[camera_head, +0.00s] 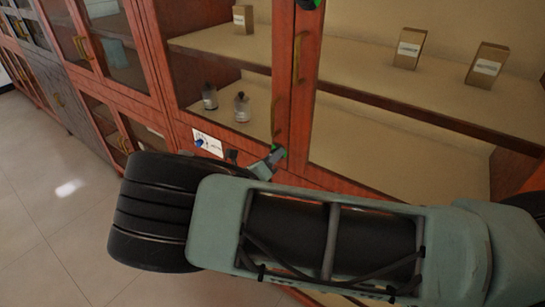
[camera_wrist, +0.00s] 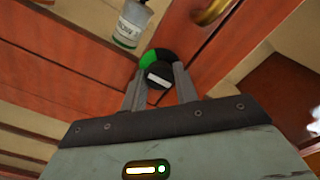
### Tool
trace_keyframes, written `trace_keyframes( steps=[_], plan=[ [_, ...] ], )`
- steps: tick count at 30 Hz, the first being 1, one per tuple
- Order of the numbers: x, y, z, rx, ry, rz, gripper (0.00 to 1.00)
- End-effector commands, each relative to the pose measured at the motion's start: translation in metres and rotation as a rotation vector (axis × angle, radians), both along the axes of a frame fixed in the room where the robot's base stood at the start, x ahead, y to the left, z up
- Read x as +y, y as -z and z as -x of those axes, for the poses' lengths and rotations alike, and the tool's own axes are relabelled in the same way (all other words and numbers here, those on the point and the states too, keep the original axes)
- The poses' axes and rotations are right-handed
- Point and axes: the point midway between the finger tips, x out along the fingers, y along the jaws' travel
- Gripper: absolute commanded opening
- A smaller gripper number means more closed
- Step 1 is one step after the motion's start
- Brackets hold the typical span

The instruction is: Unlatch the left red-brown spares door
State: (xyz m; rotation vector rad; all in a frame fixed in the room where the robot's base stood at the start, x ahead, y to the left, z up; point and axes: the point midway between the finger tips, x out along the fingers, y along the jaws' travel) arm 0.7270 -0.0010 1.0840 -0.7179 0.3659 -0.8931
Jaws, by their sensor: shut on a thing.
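The left red-brown door (camera_head: 283,60) is a glazed wooden frame and looks closed. A round black and green latch knob (camera_wrist: 152,58) with a white bar sits on the red-brown wood in the wrist view. A bit of its green shows at my gripper's tip in the head view. My gripper (camera_wrist: 158,78) is shut on this knob, one finger on each side. In the head view my gripper (camera_head: 272,157) reaches the lower part of the door frame, and my arm hides what lies below. A brass handle (camera_wrist: 210,10) is above right of the knob.
A second green and black knob (camera_head: 308,4) is at the top. The right door (camera_head: 303,90) has a brass handle. Small bottles (camera_head: 242,107) and boxes (camera_head: 408,48) stand on shelves behind the glass. A white label (camera_head: 207,143) is on the left. Floor (camera_head: 50,195) is clear there.

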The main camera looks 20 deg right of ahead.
Motion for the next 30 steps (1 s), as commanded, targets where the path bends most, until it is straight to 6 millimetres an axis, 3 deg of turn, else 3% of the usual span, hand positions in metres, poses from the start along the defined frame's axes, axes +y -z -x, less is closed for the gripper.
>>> trace_keyframes(
  steps=[16, 17, 19, 30],
  plan=[
    [0.0005, -0.0003, -0.0003, 0.019, -0.001, 0.014, 0.07],
    [0.0005, -0.0003, -0.0003, 0.019, -0.001, 0.014, 0.35],
    [0.0005, -0.0002, -0.0003, 0.019, -0.001, 0.014, 0.51],
    [0.0047, 0.0013, 0.0029, 0.019, -0.001, 0.014, 0.51]
  ],
)
